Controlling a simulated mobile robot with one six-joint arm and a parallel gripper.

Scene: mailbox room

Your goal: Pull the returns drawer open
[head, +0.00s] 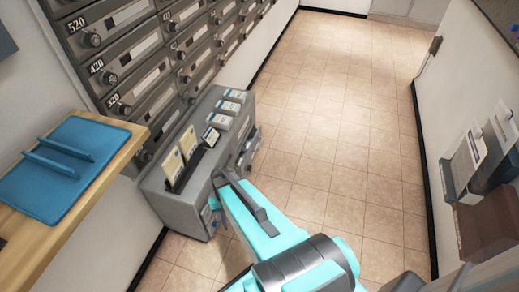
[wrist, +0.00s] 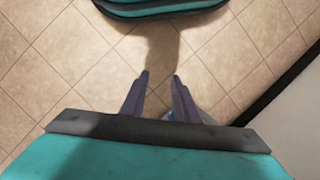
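A low grey cabinet (head: 168,206) stands on the floor below the mailboxes in the head view. Its front faces right, and dark, handle-like parts (head: 248,148) show there. I cannot tell for sure which part is the returns drawer; my teal arm hides much of the lower front.
Cards and small boxes (head: 182,158) stand on the cabinet top. Grey mailboxes (head: 130,80) line the wall. A wooden counter (head: 95,195) with a blue tray (head: 85,135) is at left. Paper holders (head: 487,175) hang on the right wall. The tiled floor (head: 335,100) is clear ahead.

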